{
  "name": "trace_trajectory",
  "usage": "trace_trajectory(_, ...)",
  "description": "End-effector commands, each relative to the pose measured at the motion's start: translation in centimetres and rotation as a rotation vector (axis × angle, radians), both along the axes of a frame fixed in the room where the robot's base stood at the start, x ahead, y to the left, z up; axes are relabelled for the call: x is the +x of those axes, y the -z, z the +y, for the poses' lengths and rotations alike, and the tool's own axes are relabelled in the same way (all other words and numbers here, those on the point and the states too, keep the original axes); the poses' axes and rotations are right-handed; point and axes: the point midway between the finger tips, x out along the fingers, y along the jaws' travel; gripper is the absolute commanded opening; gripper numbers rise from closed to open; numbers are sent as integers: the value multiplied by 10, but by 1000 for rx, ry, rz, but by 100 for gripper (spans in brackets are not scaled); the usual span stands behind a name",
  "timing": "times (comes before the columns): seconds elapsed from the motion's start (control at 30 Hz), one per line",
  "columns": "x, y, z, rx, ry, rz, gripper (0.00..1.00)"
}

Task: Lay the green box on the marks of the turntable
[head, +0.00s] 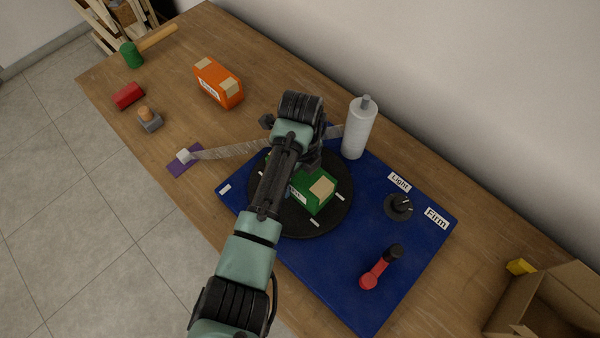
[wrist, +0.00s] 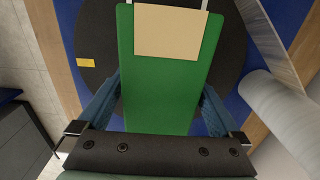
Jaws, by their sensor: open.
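The green box (head: 321,193) with a tan patch on top lies on the black turntable (head: 338,215), partly hidden by my arm in the head view. White marks (head: 314,222) show on the turntable around it. In the wrist view the green box (wrist: 168,85) lies between the two blue fingers of my gripper (wrist: 163,98), one along each side. The fingers are open, and I cannot tell whether either touches the box. My gripper is over the box in the head view (head: 308,165), mostly hidden by the wrist.
The blue base (head: 330,275) carries a black knob (head: 398,206) and a red-handled lever (head: 375,275). An orange box (head: 218,85) stands farther back.

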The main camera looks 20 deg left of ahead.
Motion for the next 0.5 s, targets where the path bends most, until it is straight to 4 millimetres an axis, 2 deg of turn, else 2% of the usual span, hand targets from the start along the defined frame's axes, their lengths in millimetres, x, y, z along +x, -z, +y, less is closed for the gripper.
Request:
trace_trajectory(0.17,1,-22,1,1,0,-7,100)
trace_trajectory(0.5,2,-103,1,4,0,-7,100)
